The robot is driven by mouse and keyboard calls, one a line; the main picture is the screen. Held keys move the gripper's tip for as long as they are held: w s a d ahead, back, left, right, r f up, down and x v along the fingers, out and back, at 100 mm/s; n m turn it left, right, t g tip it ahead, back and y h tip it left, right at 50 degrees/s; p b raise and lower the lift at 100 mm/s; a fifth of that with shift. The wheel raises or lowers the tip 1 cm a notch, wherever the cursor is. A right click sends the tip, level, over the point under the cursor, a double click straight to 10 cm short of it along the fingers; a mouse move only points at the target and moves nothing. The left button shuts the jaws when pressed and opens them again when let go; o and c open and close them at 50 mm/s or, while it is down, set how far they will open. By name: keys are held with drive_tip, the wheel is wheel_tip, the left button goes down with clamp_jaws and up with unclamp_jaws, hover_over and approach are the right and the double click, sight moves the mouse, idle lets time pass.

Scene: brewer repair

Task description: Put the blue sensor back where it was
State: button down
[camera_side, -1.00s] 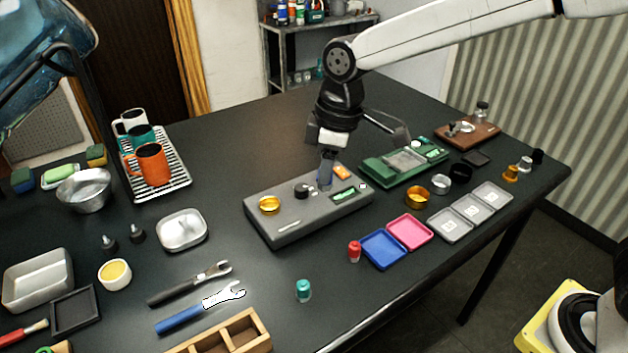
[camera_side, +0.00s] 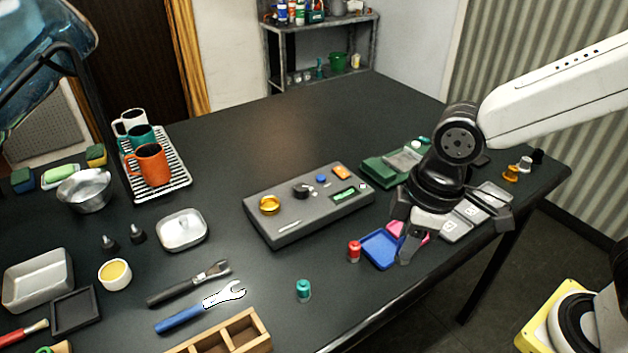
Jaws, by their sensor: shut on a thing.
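A small round blue piece, which looks like the blue sensor (camera_side: 321,179), sits on top of the grey panel unit (camera_side: 290,232), between a black knob (camera_side: 302,190) and an orange block (camera_side: 340,171).
A red cylinder (camera_side: 354,251) stands just left of the blue tray, and a teal one (camera_side: 303,290) further left. The table behind the panel is clear.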

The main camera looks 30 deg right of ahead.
drive_tip(key=shift+s+d+f, duration=0.15)
drive_tip(key=shift+s+f, duration=0.05)
drive_tip(key=shift+s, duration=0.3)
drive_tip(key=shift+w, duration=0.1)
drive_tip(key=shift+w+a+f, duration=0.3)
drive_tip(key=shift+w+f, duration=0.1)
drive_tip(key=shift+w, duration=0.35)
drive_tip(key=w+a+f, duration=0.1)
drive_tip(key=w+f, duration=0.1)
drive_tip(key=w, duration=0.1)
drive_tip(key=w+a+f, duration=0.1)
drive_tip(key=w+f, duration=0.2)
drive_tip(key=w+a+f, duration=0.2)
drive_tip(key=w, duration=0.1)
drive_tip(key=shift+w+f, duration=0.2)
drive_tip(key=shift+w, duration=0.2)
drive_tip(key=shift+w+a+f, duration=0.25)
drive_tip(key=shift+w+f, duration=0.25)
drive_tip(key=shift+f, duration=0.05)
drive_tip(key=shift+f, duration=0.1)
